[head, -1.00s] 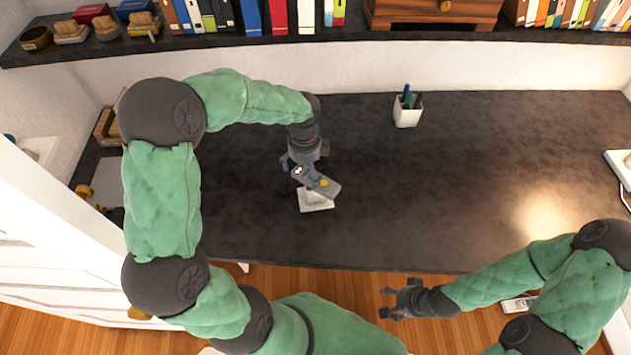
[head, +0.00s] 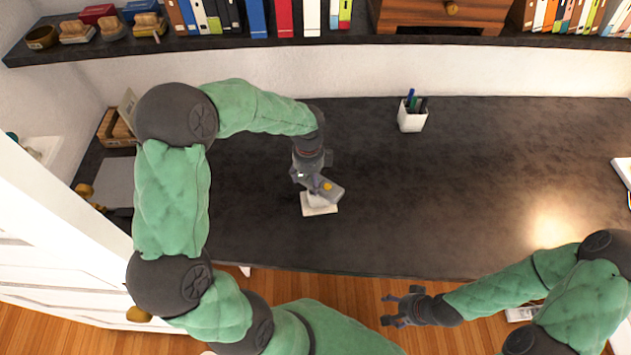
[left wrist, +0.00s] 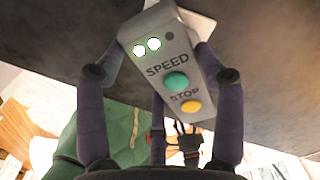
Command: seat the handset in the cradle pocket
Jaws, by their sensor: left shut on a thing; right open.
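The grey handset (head: 330,190) is held by my left gripper (head: 316,181) above the dark desk. In the left wrist view the handset (left wrist: 167,62) shows the words SPEED and STOP, a green button, a yellow button and two white round marks. The fingers are on both sides of it. The white cradle (head: 319,209) stands on the desk under the handset. Its pocket is hidden by the handset and gripper. Whether handset and cradle touch, I cannot tell. In the left wrist view part of a pale thing shows behind the handset. My right gripper (head: 390,311) is open and empty, in front of the desk's front edge.
A white pen cup (head: 412,118) with pens stands toward the back of the desk (head: 480,180). A shelf (head: 340,41) with books and a wooden drawer box runs along the back wall. The desk right of the cradle is clear.

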